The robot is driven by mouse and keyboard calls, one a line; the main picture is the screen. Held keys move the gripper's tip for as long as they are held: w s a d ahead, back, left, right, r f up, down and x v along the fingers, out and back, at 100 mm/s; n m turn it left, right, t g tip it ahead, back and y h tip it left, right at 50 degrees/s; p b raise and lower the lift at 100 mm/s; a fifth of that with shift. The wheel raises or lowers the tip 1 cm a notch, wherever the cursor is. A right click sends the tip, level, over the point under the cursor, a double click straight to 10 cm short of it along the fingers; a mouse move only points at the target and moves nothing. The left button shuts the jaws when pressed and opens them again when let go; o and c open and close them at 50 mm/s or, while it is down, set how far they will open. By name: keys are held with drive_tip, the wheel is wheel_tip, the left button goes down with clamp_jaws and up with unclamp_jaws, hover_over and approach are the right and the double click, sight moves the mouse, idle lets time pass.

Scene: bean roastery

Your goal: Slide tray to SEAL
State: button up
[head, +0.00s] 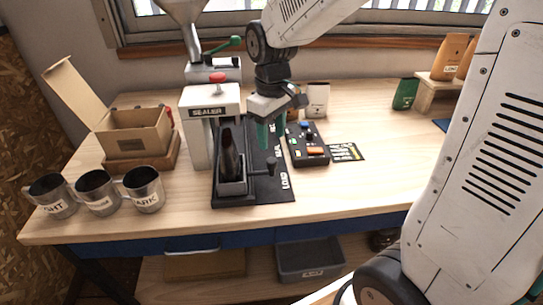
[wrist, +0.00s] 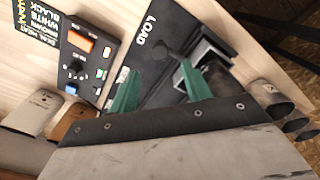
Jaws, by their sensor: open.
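The tray (head: 233,187) is a small dark carriage on a black base plate (head: 265,192), with a dark bag (head: 229,155) standing upright in it. It sits toward the plate's near end, by the LOAD lettering. A handle with a dark knob (head: 271,165) sticks out from its right side; the knob also shows in the wrist view (wrist: 160,50). Part of the SEAL lettering (head: 277,149) shows farther back. My gripper (head: 273,132) has green fingers, is open and empty, and hangs above the plate, behind the knob. In the wrist view my gripper (wrist: 160,88) shows its fingers apart, nothing between them.
The white sealer (head: 198,135) stands left of the plate. A control box (head: 307,145) with buttons and a printed card (head: 346,152) lie to its right. Several metal cups (head: 146,190) and an open cardboard box (head: 135,137) are at left. The table's right front is clear.

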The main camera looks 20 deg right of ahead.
sight(272, 160)
wheel_tip(272, 160, down, 8)
drive_tip(key=shift+r, duration=0.25)
clamp_jaws()
drive_tip(key=w+d, duration=0.1)
drive_tip(key=w, duration=0.3)
drive_tip(key=w+d, duration=0.1)
drive_tip(key=w, duration=0.3)
drive_tip(key=w+d, duration=0.2)
drive_tip(key=w, duration=0.2)
drive_tip(key=shift+w, duration=0.25)
unclamp_jaws()
